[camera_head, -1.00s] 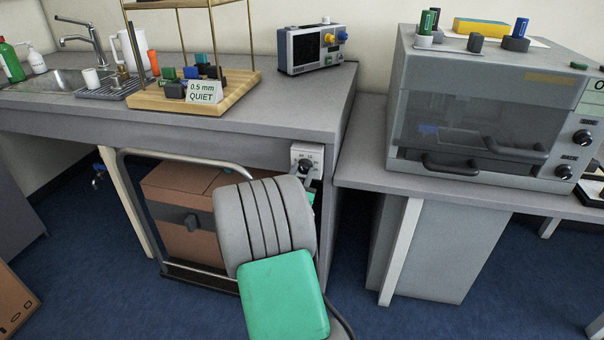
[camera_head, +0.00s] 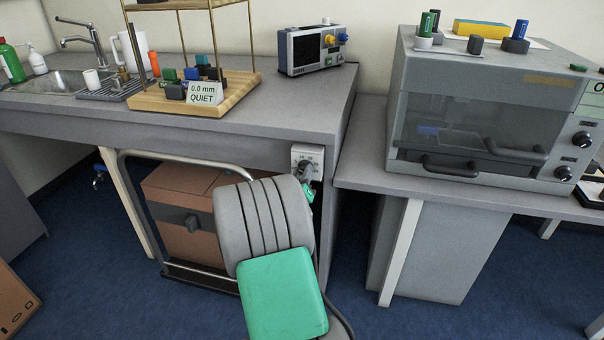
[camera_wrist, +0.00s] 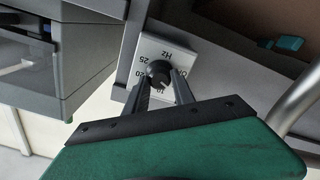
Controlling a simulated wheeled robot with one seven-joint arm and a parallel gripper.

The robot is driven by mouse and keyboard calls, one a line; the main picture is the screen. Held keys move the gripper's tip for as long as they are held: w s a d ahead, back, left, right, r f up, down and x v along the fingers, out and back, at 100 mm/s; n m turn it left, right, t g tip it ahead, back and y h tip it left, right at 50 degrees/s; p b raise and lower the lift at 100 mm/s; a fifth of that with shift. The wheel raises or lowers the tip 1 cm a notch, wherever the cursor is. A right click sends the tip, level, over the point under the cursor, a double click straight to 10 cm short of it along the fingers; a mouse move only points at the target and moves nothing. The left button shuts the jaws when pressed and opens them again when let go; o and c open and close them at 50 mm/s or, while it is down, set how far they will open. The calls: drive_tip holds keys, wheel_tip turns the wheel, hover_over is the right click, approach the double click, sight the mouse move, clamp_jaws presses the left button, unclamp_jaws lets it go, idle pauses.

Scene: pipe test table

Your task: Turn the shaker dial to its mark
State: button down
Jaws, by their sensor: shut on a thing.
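The shaker dial is a dark round knob (camera_wrist: 159,73) on a white panel (camera_wrist: 172,55) marked with numbers and "Hz". My gripper (camera_wrist: 161,82) is shut on the knob, with one dark finger on each side. In the head view the white panel (camera_head: 305,153) is on the front of the bench, near its right end. There my arm and gripper cover most of the knob. The wooden tiered shaker stand (camera_head: 150,101) holds several small coloured blocks, and its sign (camera_head: 205,93) reads "0.0 mm QUIET". I cannot read the pointer against its mark.
A brown box (camera_head: 180,240) and a metal rail (camera_head: 185,156) are under the bench, left of my arm. A grey oven-like machine (camera_head: 470,110) stands on the lower bench at right. An instrument with a screen (camera_head: 311,49) stands at the back. Blue floor shows between the benches.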

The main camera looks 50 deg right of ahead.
drive_tip(key=shift+n+p, duration=1.8)
drive_tip(key=shift+n, duration=2.8)
drive_tip(key=c, duration=1.1)
unclamp_jaws()
drive_tip(key=shift+o, duration=0.2)
drive_tip(key=shift+a, duration=0.15)
drive_tip(key=v, duration=0.7)
drive_tip(key=shift+a+b, duration=0.3)
drive_tip(key=shift+b, duration=0.05)
drive_tip(key=shift+s, duration=0.15)
